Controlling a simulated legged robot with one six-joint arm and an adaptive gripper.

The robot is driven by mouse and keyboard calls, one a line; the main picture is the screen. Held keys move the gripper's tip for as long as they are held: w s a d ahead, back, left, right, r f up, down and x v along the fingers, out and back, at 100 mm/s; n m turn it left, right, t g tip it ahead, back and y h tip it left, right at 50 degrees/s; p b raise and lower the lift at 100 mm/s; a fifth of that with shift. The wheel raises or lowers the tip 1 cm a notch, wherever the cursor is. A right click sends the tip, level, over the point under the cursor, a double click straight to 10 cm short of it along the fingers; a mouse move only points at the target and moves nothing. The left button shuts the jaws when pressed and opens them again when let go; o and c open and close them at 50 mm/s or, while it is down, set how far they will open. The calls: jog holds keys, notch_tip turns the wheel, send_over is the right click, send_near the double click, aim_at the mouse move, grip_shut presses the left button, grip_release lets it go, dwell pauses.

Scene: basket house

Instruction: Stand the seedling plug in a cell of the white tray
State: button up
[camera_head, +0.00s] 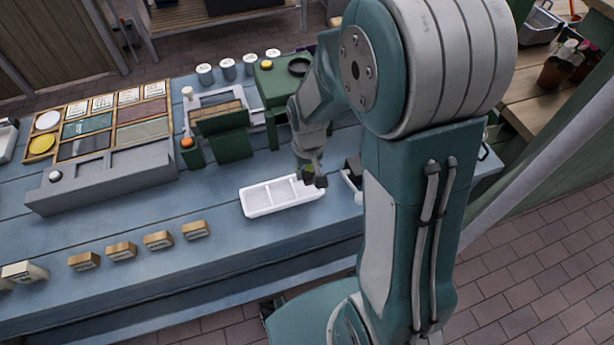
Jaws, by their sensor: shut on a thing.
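The white tray (258,211) lies on the blue bench, a shallow rectangular tray split by dividers into cells. My gripper (314,181) points down at the right end of the tray, over or just beside its rightmost cell. It is shut on the seedling plug (309,168), of which only a small green-yellow bit shows between the dark fingers. The plug's lower part is hidden, and I cannot tell whether it touches the tray. The cells that I can see look empty.
Several small tan labelled blocks (158,240) stand in a row left of the tray. A green device (222,130) and a green machine (278,90) stand behind it. A dark and white item (352,175) sits close right. Bare bench (225,262) lies in front.

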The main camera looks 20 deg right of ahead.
aim_at(305, 173)
jog(key=f, duration=0.2)
jog(key=shift+w+a+f, duration=0.1)
jog(key=shift+a+f, duration=0.15)
jog(key=shift+f, duration=0.1)
jog(key=shift+a+f, duration=0.25)
jog(key=shift+f, duration=0.15)
jog(key=shift+d, duration=0.1)
jog(key=shift+d, duration=0.1)
jog(key=o, duration=0.9)
jog(key=shift+o, duration=0.2)
